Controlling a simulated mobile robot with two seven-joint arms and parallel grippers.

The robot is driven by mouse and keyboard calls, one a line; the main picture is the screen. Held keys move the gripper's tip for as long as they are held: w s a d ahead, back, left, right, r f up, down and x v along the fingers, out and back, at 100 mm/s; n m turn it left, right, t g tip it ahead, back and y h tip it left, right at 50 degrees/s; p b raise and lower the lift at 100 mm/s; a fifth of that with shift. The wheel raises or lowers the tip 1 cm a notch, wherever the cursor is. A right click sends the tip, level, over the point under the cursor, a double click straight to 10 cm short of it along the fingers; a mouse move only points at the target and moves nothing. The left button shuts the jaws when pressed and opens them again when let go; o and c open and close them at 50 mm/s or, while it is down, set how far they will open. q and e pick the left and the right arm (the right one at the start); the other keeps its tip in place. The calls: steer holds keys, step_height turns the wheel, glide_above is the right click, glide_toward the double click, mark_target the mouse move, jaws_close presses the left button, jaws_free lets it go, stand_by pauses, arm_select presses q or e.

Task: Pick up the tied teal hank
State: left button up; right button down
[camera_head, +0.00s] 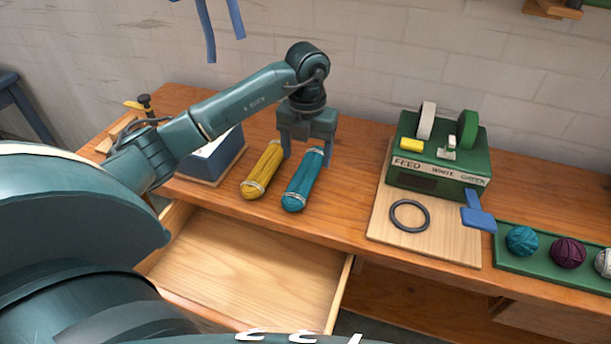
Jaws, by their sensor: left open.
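The tied teal hank (301,184) lies on the wooden table, with pale ties near both ends. A yellow hank (262,171) lies just left of it, almost parallel. My left gripper (306,155) points down over the far end of the hanks. Its fingers are apart, one near the gap between the hanks and one by the far right side of the teal hank. I cannot tell if they touch it. The far tip of the teal hank is partly hidden by the gripper.
An open, empty drawer (240,270) juts out below the table's front edge. A green feed machine (437,160) stands on a board with a black ring (409,215). A green tray (540,262) holds yarn balls. A dark blue box (212,160) stands behind left.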

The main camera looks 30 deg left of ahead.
mark_target(305, 170)
arm_select(q)
steer(key=f, duration=0.5)
steer(key=shift+s+f, duration=0.25)
steer(key=shift+f, duration=0.05)
steer(key=shift+c, duration=0.2)
steer(key=c, duration=1)
